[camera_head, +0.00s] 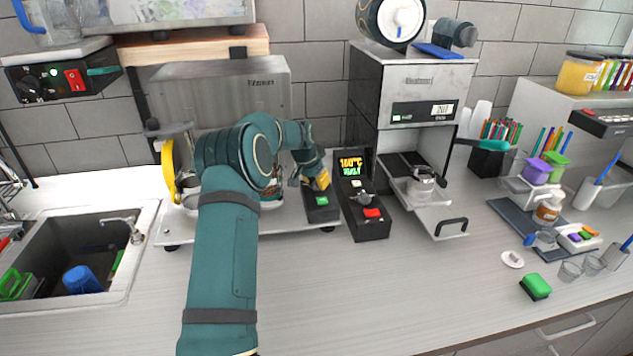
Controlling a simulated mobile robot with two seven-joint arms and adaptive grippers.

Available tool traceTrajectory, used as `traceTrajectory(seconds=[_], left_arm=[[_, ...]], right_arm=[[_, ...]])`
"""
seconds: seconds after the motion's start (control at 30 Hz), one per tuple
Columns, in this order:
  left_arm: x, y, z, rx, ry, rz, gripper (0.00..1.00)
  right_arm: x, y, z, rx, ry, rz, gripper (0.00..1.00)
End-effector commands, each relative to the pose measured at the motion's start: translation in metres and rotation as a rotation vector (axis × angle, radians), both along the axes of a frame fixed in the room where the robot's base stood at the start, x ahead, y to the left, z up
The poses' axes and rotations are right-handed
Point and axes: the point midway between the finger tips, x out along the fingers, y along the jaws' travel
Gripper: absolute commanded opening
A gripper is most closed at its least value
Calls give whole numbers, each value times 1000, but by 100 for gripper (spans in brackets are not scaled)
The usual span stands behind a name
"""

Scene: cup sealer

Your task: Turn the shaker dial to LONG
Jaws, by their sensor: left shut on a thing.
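The shaker (265,90) is the grey machine on the counter at the left, with a yellow round part at its left side. Its small dark control box (322,214) stands at its right front and has a green lit button. My left arm reaches across the shaker from the front. My left gripper (320,180) is at the upper part of this box, shut on the shaker dial. The fingers cover the dial, so its setting and markings cannot be read. My right gripper is not in view.
A second control box (372,226) with a lit display, knob and red button stands close to the right. Beyond it is the tall sealer (413,90) with its tray pulled out. A sink (75,250) lies at the left. The front counter is clear in the middle.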

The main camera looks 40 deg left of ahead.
Motion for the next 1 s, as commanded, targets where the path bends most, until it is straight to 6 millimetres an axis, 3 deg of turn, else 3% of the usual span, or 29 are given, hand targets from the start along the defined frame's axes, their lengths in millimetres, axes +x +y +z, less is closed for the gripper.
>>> traceTrajectory(seconds=[0.03,0.33,0.87,0.9,1.0], left_arm=[[-3,-1,-9,-10,15,-29,0],[-3,-2,-9,-10,16,-165,0],[-3,-2,-9,-10,18,-201,0],[-3,-2,-9,-9,18,-200,32],[-3,-2,-9,-10,16,-199,67]], right_arm=[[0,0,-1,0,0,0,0],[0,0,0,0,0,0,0],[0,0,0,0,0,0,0],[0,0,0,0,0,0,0],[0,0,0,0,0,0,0]])
